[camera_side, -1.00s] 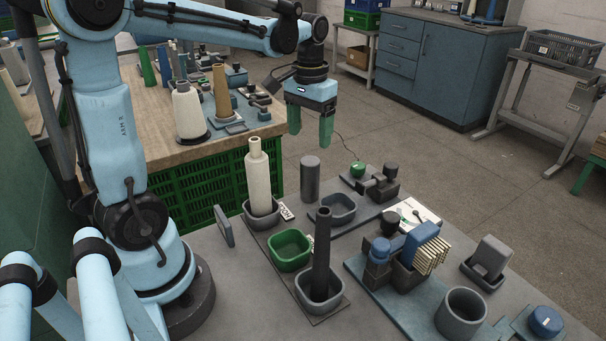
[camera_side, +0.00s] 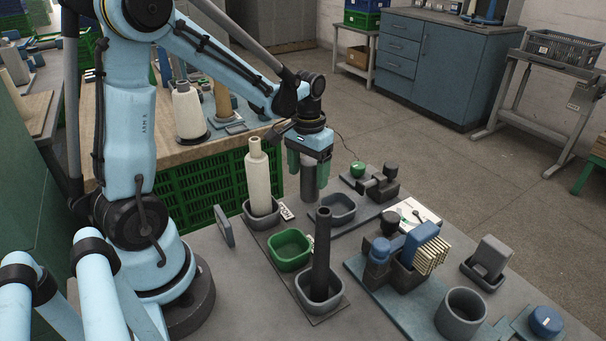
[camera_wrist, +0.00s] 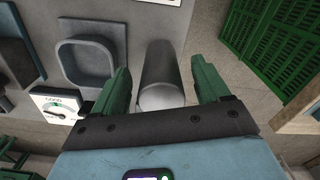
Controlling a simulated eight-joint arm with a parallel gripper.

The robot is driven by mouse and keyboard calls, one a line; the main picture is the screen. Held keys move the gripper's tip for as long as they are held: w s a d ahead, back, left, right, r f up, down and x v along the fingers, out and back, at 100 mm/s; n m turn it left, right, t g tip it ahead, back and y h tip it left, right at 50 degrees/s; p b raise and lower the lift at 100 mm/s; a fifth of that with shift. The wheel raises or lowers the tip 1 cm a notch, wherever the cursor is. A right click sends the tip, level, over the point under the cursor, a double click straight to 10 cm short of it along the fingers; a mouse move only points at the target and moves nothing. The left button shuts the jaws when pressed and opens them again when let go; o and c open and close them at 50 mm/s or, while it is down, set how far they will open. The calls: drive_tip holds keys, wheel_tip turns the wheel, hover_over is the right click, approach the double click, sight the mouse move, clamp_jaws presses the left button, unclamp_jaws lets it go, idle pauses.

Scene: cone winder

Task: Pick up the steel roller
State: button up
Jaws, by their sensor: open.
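The steel roller is a plain grey cylinder (camera_side: 309,188) standing upright at the back of the work table in the side view. My gripper (camera_side: 308,172) is right over it, pointing down, with its green fingers around the roller's upper part. In the wrist view the roller (camera_wrist: 163,80) lies between the two green fingers of my gripper (camera_wrist: 162,92), with a visible gap on each side. The jaws are open and not closed on it. The roller's top is partly hidden by the gripper in the side view.
A cream cone (camera_side: 259,180) stands in a grey cup just left of the roller. An empty grey tray (camera_side: 336,216), a green bin (camera_side: 290,262) and a dark tube (camera_side: 321,250) are in front. A small clamp-like device (camera_side: 378,184) is to the right.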

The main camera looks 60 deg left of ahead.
drive_tip(key=shift+f, duration=0.95)
drive_tip(key=shift+c, duration=0.3)
drive_tip(key=c, duration=1.2)
